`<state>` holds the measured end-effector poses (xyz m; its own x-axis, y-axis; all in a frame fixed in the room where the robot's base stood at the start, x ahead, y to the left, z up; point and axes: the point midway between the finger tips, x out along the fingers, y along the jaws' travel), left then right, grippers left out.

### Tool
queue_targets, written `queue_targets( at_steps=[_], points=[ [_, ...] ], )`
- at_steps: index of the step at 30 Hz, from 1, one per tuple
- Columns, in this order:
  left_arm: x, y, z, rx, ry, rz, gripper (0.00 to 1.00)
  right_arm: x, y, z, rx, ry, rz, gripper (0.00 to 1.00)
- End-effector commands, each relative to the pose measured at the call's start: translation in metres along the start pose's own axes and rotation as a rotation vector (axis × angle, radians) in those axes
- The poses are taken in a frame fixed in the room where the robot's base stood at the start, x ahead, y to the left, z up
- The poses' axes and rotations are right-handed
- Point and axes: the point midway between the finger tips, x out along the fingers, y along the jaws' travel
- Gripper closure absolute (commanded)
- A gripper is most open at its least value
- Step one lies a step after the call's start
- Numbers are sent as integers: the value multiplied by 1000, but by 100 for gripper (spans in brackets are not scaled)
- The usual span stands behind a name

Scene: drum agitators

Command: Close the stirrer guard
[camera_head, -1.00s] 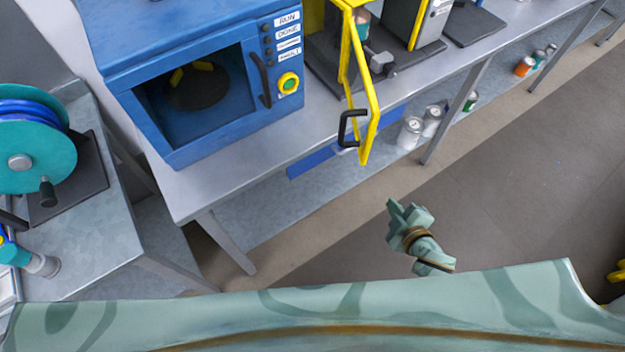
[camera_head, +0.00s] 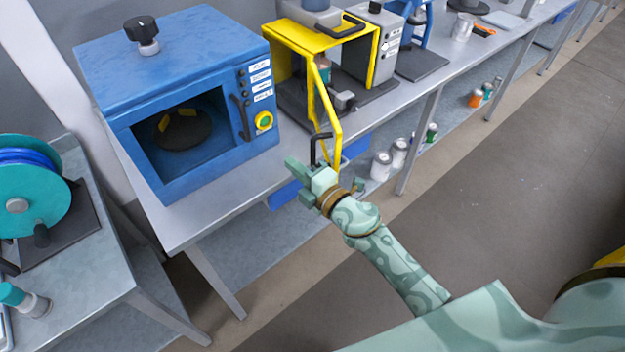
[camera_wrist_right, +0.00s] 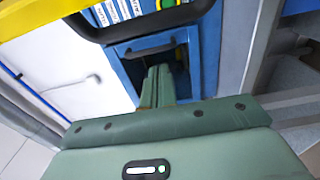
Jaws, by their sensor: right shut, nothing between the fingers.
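The stirrer guard (camera_head: 335,123) is a yellow frame door, swung open from the yellow stirrer housing (camera_head: 315,42) and jutting over the bench's front edge. Its black handle (camera_head: 317,150) is at the free end. My right gripper (camera_head: 294,168) is shut and empty, just in front of and left of the handle in the head view; whether they touch I cannot tell. In the right wrist view my closed fingers (camera_wrist_right: 158,88) point toward a blue cabinet, with a black handle (camera_wrist_right: 145,30) looming close above them. My left gripper is not in view.
A blue oven-like cabinet (camera_head: 185,75) stands left of the stirrer on the grey bench (camera_head: 215,210). Several cans (camera_head: 381,165) stand on the shelf below. A teal reel (camera_head: 35,200) is on the left table. The aisle floor (camera_head: 480,190) is clear.

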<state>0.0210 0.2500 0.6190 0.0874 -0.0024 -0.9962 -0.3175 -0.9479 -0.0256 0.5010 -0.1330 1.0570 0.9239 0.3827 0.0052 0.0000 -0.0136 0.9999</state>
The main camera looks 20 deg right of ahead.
Motion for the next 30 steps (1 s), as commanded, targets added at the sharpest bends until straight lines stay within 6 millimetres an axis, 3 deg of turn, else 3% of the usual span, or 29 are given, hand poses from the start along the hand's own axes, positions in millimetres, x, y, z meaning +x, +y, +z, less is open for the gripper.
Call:
queue_targets(
  at_steps=[9,23,30],
  points=[
    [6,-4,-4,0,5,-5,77,-10,-1,34,0,0,-1,100],
    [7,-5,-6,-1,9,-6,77,-12,-1,38,-1,2,-1,100],
    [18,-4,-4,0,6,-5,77,-22,-4,51,-5,53,-3,100]
  ],
)
